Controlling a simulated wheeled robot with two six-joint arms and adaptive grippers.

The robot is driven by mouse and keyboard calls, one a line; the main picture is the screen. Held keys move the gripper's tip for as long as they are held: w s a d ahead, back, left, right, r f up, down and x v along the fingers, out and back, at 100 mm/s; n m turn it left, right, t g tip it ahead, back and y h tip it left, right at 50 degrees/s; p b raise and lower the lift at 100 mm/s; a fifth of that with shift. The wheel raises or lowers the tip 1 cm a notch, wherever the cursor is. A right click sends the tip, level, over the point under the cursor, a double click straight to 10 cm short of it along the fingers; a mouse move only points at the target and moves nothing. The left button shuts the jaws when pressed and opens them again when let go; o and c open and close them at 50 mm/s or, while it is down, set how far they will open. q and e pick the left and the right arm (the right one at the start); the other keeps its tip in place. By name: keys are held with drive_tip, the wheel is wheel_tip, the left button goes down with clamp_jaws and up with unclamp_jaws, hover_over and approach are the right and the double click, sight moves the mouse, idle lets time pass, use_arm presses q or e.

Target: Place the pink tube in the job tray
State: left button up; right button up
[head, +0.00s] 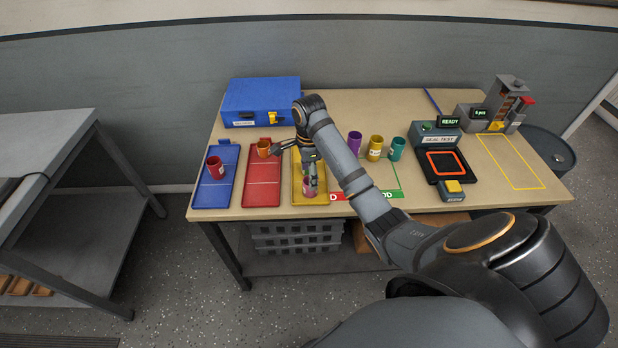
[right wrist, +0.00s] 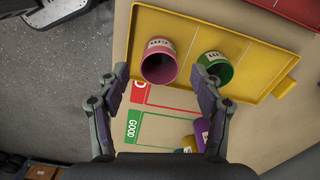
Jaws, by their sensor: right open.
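The pink tube (head: 309,188) stands at the near end of the yellow tray (head: 299,200). In the right wrist view the pink tube (right wrist: 160,64) shows its open mouth, beside a green tube (right wrist: 216,68) in the same yellow tray (right wrist: 190,17). My right gripper (head: 296,153) is over the yellow tray, open and empty. In the wrist view its fingertips lie on either side of the pink tube's mouth, the right one close to the green tube. Contact cannot be told. My left gripper is out of view. Which tray is the job tray is not readable.
A blue tray (head: 203,195) holds a red tube (head: 215,167); a red tray (head: 262,196) holds an orange tube (head: 264,148). Purple (head: 355,142), yellow (head: 375,148) and teal (head: 397,149) tubes stand right of my arm. A seal tester (head: 437,139) and blue case (head: 261,103) stand behind.

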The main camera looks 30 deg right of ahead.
use_arm(q)
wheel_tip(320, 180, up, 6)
drive_tip(key=p, duration=0.4)
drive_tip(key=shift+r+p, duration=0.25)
drive_tip(key=shift+p, duration=0.1)
use_arm(e)
wheel_tip(320, 180, up, 7)
drive_tip(key=shift+f, duration=0.2)
